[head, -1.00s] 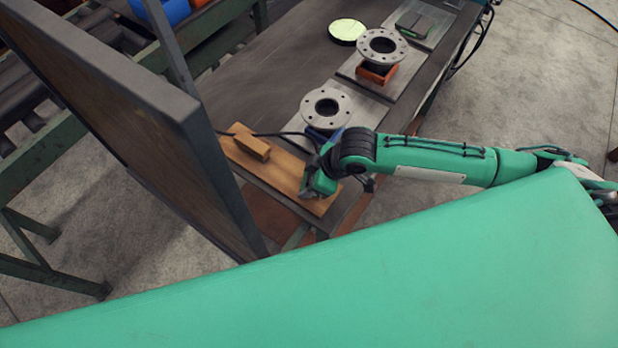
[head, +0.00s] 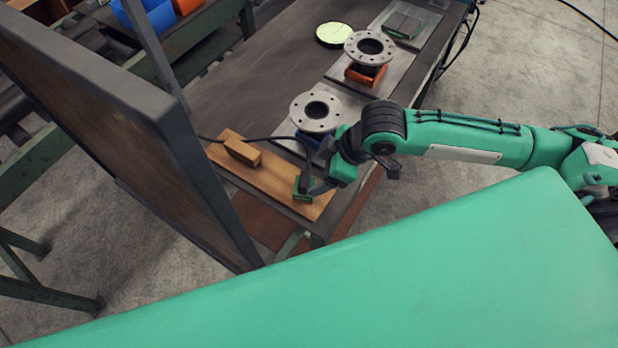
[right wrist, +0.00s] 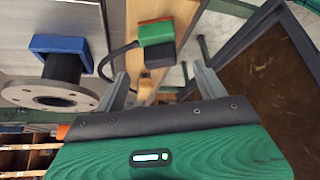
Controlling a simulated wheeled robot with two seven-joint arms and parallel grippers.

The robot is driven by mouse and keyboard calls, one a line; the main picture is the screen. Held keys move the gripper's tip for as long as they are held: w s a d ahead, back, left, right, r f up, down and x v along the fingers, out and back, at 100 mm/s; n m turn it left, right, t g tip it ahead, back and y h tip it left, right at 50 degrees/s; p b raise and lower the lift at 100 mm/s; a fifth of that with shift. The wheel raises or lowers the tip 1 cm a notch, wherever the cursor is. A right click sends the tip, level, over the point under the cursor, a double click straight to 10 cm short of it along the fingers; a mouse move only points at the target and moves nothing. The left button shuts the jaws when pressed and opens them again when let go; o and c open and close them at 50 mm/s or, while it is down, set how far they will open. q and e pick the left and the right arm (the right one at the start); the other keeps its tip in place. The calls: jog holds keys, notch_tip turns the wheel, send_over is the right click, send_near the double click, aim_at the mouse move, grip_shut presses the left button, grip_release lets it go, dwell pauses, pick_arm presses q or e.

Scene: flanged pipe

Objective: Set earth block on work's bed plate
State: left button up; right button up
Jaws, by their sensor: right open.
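The earth block (head: 302,188) looks like a small green block with a dark part and a black cable. It is near the right end of a wooden board; it also shows in the right wrist view (right wrist: 156,34). My right gripper (head: 316,188) is open beside it. In the right wrist view its two fingers (right wrist: 160,72) are spread, with the block ahead between them and nothing visibly gripped. A flanged pipe (head: 316,111) on a blue support stands on a grey bed plate (head: 351,101). My left gripper is out of view.
Another flanged pipe (head: 370,47) on an orange support stands on a farther plate. A wooden block (head: 242,152) lies on the wooden board (head: 262,173). A tall dark screen (head: 110,130) rises at left. A pale round disc (head: 334,34) lies at the back.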

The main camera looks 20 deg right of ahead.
jog(key=shift+v, duration=1.45)
